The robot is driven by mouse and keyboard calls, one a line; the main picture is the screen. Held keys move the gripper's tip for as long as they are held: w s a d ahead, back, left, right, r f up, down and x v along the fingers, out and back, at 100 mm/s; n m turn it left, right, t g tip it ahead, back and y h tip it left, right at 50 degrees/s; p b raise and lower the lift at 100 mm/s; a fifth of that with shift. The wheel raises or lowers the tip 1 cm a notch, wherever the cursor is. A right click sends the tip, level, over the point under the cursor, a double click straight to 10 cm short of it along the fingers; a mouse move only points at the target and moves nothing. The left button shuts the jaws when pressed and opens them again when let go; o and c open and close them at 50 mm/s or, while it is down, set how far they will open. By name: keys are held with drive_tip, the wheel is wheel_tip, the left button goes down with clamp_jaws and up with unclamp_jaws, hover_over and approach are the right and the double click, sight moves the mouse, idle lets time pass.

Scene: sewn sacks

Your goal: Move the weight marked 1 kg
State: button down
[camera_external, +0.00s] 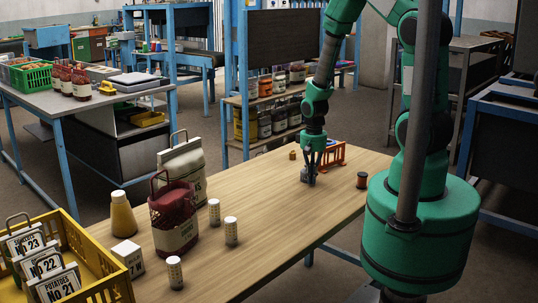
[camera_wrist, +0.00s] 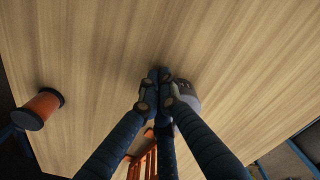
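A small grey rounded thing (camera_external: 304,174) stands on the wooden table at the foot of my gripper (camera_external: 311,181). In the wrist view, the grey thing (camera_wrist: 188,93) shows beside and partly behind the right finger. It may be the weight, but I cannot read any marking on it. My gripper (camera_wrist: 160,76) points down at the table, its fingertips together. I cannot tell whether the fingers hold part of the grey thing or are only beside it.
An orange rack (camera_external: 331,155) stands just behind my gripper. An orange spool (camera_external: 362,180) is to the right, a small tan block (camera_external: 292,155) behind. Sacks (camera_external: 174,216), a bottle (camera_external: 122,214), pale cylinders (camera_external: 231,231) and a yellow crate (camera_external: 121,286) fill the near left. The middle is clear.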

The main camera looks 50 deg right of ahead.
sight(316, 189)
drive_tip(key=shift+s, duration=0.1)
drive_tip(key=s, duration=0.1)
drive_tip(key=s+a, duration=0.1)
drive_tip(key=s, duration=0.1)
drive_tip(key=shift+a+p, duration=0.3)
drive_tip(key=shift+p, duration=0.1)
wheel_tip(316, 189, up, 10)
drive_tip(key=p, duration=0.2)
drive_tip(key=shift+s, duration=0.2)
